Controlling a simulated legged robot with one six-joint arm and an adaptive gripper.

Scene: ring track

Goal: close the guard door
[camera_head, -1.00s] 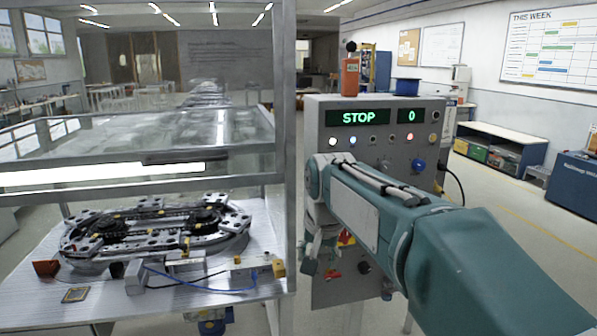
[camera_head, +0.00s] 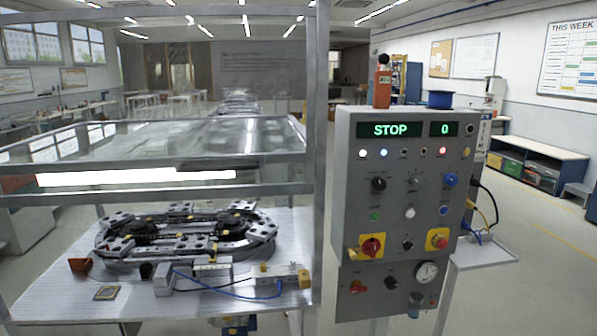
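The guard door appears to be the clear, metal-framed panel (camera_head: 200,140) across the upper part of the guard frame (camera_head: 319,150). It seems raised, and the front below it looks open. A dark bar (camera_head: 215,164), possibly its handle, lies along its lower edge. The ring track (camera_head: 185,236) shows on the ribbed table (camera_head: 60,290) under the panel. My gripper and arm are not in view.
A grey control box (camera_head: 400,220) stands right of the guard frame, its green displays reading STOP and 0. A small side shelf (camera_head: 485,255) juts out right.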

